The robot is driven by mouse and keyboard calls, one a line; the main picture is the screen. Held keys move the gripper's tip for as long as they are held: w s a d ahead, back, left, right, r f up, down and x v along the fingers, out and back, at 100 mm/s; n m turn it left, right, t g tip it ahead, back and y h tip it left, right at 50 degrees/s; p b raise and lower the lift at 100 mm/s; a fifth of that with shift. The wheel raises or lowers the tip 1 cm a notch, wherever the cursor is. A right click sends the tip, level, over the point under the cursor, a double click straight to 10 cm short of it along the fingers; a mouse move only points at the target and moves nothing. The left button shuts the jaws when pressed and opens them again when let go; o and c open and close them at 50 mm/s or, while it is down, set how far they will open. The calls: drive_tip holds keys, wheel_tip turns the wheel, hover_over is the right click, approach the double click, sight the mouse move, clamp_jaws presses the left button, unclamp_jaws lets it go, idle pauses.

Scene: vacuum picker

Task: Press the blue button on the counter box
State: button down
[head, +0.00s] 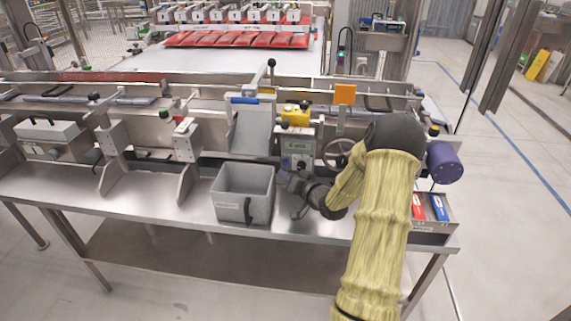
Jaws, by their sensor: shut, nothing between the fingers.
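The counter box (298,146) is a small grey box with a printed face, standing at the back of the steel counter right of the grey bin. My gripper (285,178) is dark grey, shut and empty. It is just below and in front of the counter box, close to the right side of the grey bin. I cannot tell whether it touches the box. My yellow-sleeved arm comes in from the lower right and covers part of the counter.
The grey bin (230,204) stands on the steel counter (150,195). A tray of red and blue items (429,208) sits at the right end. The counter's left front is clear.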

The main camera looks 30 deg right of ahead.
drive_tip(key=shift+s+a, duration=0.75)
drive_tip(key=shift+s, duration=0.35)
